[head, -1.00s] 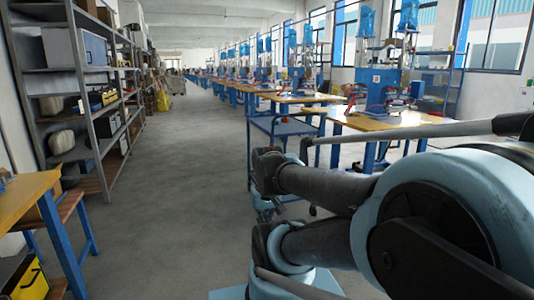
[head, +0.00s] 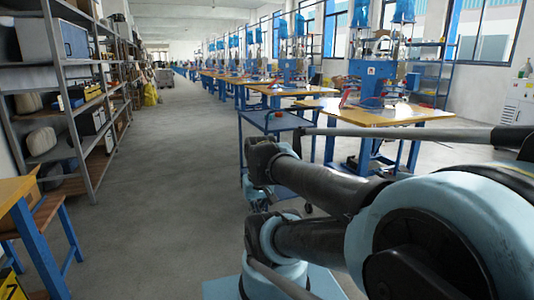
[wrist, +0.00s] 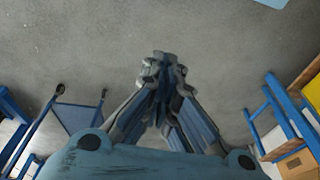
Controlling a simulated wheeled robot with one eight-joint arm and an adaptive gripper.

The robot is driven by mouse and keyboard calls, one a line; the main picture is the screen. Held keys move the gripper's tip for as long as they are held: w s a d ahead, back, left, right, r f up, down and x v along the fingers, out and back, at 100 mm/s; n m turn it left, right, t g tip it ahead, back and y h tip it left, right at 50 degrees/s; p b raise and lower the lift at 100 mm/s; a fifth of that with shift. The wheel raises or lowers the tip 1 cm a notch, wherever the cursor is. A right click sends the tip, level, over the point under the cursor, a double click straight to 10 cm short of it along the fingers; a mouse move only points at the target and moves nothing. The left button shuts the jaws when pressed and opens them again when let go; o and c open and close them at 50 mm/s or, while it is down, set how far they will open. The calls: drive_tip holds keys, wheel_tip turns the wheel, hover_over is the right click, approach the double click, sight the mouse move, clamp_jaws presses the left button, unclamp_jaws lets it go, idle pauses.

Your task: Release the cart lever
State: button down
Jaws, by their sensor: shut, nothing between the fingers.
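The blue cart (head: 290,122) stands right of the aisle in the head view, beside the workbenches, partly hidden behind my arm. A small reddish item shows on its top, too small to identify. I cannot make out a lever on the cart. In the wrist view a blue wheeled frame, which looks like the cart (wrist: 80,118), lies at the lower left with casters toward the floor. My gripper (wrist: 164,58) points at bare floor in the wrist view. Its fingers are shut together and empty, apart from the cart. The head view does not show the fingers.
A metal shelf rack (head: 62,90) and a wooden table with blue legs (head: 28,200) line the left. Yellow-topped workbenches (head: 400,112) with blue machines line the right. The grey aisle floor (head: 165,160) is clear. Blue table legs (wrist: 285,110) show at right in the wrist view.

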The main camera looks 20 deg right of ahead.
drive_tip(key=w+r+m+t+y, duration=0.25)
drive_tip(key=w+m, duration=0.35)
drive_tip(key=w, duration=0.8)
drive_tip(key=w+d+r+m+t+y, duration=0.1)
drive_tip(key=w+r+m+t, duration=0.3)
drive_tip(key=w, duration=1.1)
drive_tip(key=w+r+m+t+y, duration=0.2)
drive_tip(key=w+m, duration=0.5)
drive_tip(key=w, duration=0.7)
drive_tip(key=w+d+f+m+t+h, duration=0.2)
drive_tip(key=w+d+f+m+t, duration=0.3)
drive_tip(key=w+d+m, duration=0.7)
drive_tip(key=w+d+f+m+t+h, duration=0.1)
drive_tip(key=w+d+f+m+h, duration=0.1)
drive_tip(key=d+f, duration=0.4)
drive_tip(key=w+d+f+m+h, duration=0.2)
drive_tip(key=w+d+f+m, duration=0.2)
drive_tip(key=d+f+m, duration=0.2)
drive_tip(key=shift+w+d+f+m+t, duration=0.4)
drive_tip(key=shift+f+m, duration=0.1)
drive_tip(key=shift+f, duration=0.25)
drive_tip(key=shift+w+a, duration=0.1)
drive_tip(key=shift+a, duration=0.1)
